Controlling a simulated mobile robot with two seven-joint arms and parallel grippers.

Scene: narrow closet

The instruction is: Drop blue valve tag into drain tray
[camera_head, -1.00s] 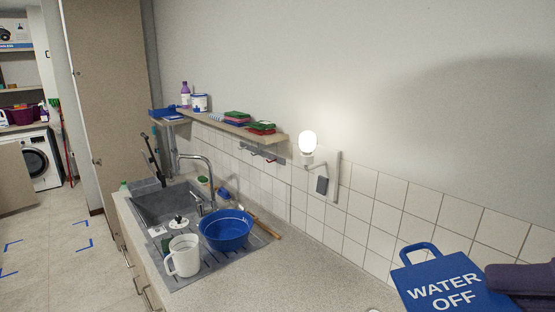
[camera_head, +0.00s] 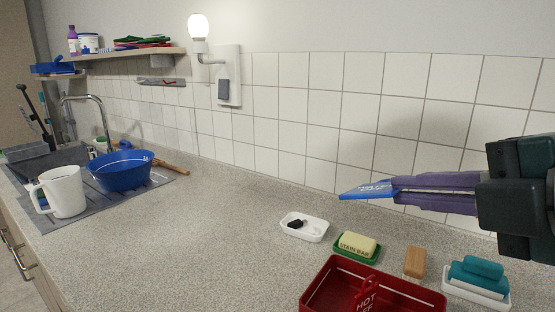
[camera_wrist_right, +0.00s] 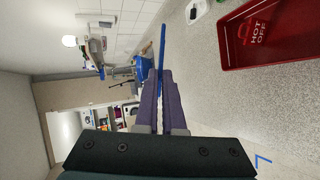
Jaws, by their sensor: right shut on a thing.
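The blue valve tag (camera_head: 362,190), with white lettering, is tilted and seen nearly edge-on in the head view. My right gripper (camera_head: 396,188), with purple fingers, is shut on it and holds it in the air above the counter. In the right wrist view the tag (camera_wrist_right: 161,50) is a thin blue strip between the fingertips (camera_wrist_right: 158,74). A red tray (camera_head: 322,287) stands below at the front, with a red HOT OFF tag (camera_head: 367,296) in it. A grey ribbed draining board (camera_head: 92,200) lies beside the sink. My left gripper is not in view.
A white dish (camera_head: 304,228), a green soap dish (camera_head: 357,247), a wooden block (camera_head: 415,262) and a teal item on a white dish (camera_head: 477,277) line the counter. A blue basin (camera_head: 122,170) and white jug (camera_head: 62,192) stand on the draining board. The middle counter is clear.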

